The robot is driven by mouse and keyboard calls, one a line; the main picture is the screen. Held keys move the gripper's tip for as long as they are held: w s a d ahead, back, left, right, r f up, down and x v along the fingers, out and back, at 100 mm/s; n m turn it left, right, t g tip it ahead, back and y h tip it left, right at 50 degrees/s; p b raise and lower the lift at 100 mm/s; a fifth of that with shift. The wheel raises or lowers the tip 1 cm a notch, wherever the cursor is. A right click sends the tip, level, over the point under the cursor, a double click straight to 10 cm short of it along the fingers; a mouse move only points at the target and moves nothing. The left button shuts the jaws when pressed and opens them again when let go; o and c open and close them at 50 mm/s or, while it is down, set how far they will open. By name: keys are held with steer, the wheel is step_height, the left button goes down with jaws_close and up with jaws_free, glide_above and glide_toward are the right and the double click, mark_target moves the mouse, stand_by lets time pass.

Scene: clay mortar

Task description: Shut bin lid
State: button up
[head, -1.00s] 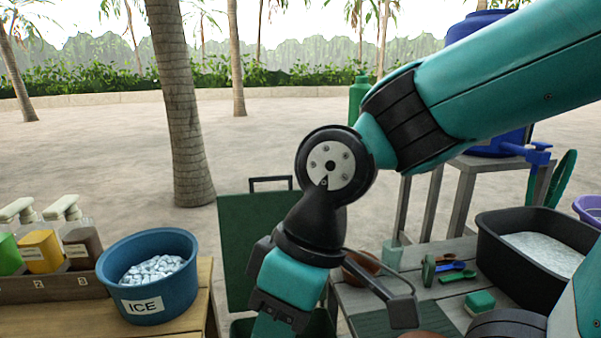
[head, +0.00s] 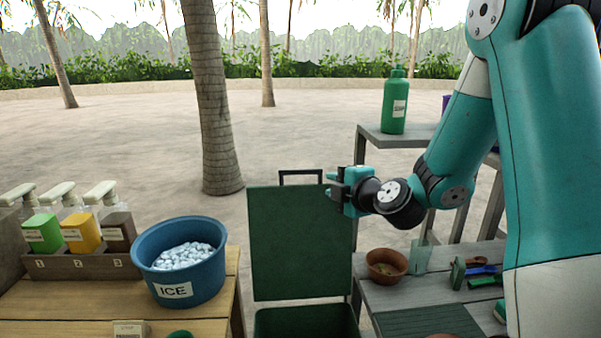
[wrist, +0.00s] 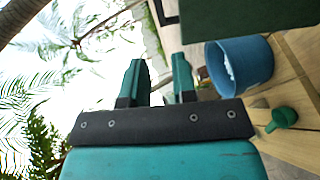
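The dark green bin (head: 305,322) stands between the two tables at the bottom of the head view, only its upper part showing. Its lid (head: 300,245) is open and stands upright behind the opening, with a black handle (head: 301,172) on its top edge. My gripper (head: 331,187) is by the lid's upper right corner, its fingers pointing left. From the head view I cannot tell whether it touches the lid. In the wrist view my gripper's fingers (wrist: 158,75) are apart with nothing between them, and the lid (wrist: 250,15) shows at the upper right.
A blue ICE tub (head: 180,262) and a rack of pump bottles (head: 85,262) stand on the left wooden table. On the right table are a brown bowl (head: 386,264) and small tools. A green bottle (head: 395,105) stands on a grey stand behind. Sand behind the lid is clear.

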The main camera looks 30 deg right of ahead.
mark_target(302, 172)
steer(key=p+x, duration=0.3)
steer(key=x, duration=0.2)
steer(key=p+x, duration=0.4)
steer(key=x, duration=0.2)
steer(key=p+x, duration=0.3)
steer(key=x, duration=0.2)
steer(key=shift+w+d+r, duration=0.15)
steer(key=shift+w+d, duration=0.1)
steer(key=shift+w, duration=0.1)
steer(key=shift+w+p, duration=0.3)
steer(key=shift+w, duration=0.15)
jaws_close()
